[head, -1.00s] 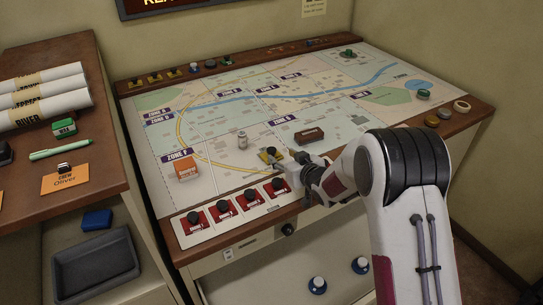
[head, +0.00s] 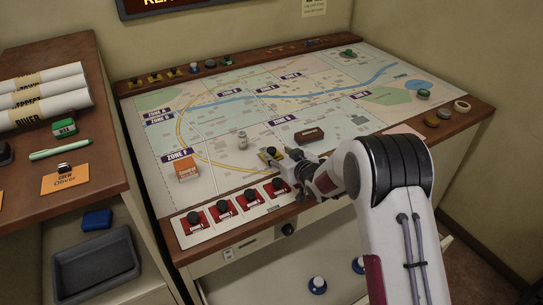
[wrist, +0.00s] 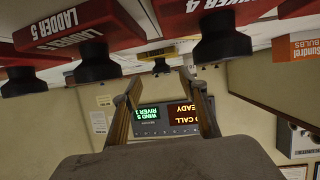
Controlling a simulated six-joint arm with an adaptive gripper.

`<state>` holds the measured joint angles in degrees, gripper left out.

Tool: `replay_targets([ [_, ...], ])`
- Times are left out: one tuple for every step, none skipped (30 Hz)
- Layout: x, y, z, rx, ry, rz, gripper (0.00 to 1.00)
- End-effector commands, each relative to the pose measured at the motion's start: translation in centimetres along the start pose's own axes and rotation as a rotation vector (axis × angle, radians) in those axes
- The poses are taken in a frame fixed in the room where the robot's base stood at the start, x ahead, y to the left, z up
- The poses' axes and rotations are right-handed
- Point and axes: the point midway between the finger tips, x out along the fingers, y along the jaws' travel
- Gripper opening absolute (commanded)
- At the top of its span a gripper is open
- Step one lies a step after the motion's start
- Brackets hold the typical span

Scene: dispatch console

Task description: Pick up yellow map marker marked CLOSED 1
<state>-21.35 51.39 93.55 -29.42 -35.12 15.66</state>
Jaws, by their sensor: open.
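A yellow map marker (head: 266,156) with a dark knob lies on the map, just left of my gripper's tip. Its lettering cannot be read. In the wrist view, which is upside down, a yellow marker with a black knob (wrist: 161,66) shows beyond the fingertips, roughly between them. My gripper (head: 284,157) is open and low over the map. Its two fingers (wrist: 160,84) stand apart with nothing held between them. Part of the marker is hidden by the gripper in the head view.
Red markers with black knobs (head: 249,196) line the front edge close to my gripper; one reads LADDER 5 (wrist: 66,28). More yellow markers (head: 155,78) sit on the back rail.

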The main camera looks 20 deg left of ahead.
Motion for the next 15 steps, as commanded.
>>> replay_targets([
  [0.4, -0.1, 0.1, 0.000, -0.001, -0.001, 0.42],
  [0.6, -0.1, 0.1, 0.000, -0.001, -0.001, 0.42],
  [1.0, -0.2, 0.1, 0.000, 0.000, -0.001, 0.42],
  [1.2, -0.2, 0.1, 0.000, 0.000, -0.001, 0.42],
  [1.5, -0.3, 0.1, 0.000, 0.000, -0.001, 0.42],
  [1.8, -0.3, 0.1, 0.000, 0.000, -0.001, 0.42],
  [2.1, -0.4, 0.1, 0.001, -0.001, -0.001, 0.42],
  [2.4, -0.4, 0.1, 0.001, -0.001, -0.001, 0.42],
  [2.7, -0.4, 0.1, 0.000, 0.000, -0.001, 0.42],
  [2.9, -0.4, 0.1, 0.000, 0.000, -0.001, 0.42],
  [3.1, -0.3, 0.1, 0.000, 0.000, -0.001, 0.42],
  [3.4, -0.3, 0.1, 0.000, 0.000, -0.001, 0.42],
  [3.6, -0.3, 0.1, 0.000, -0.001, -0.001, 0.42],
  [3.8, -0.3, 0.1, 0.000, -0.001, -0.001, 0.42],
  [4.0, -0.3, 0.1, 0.000, -0.001, -0.001, 0.42],
])
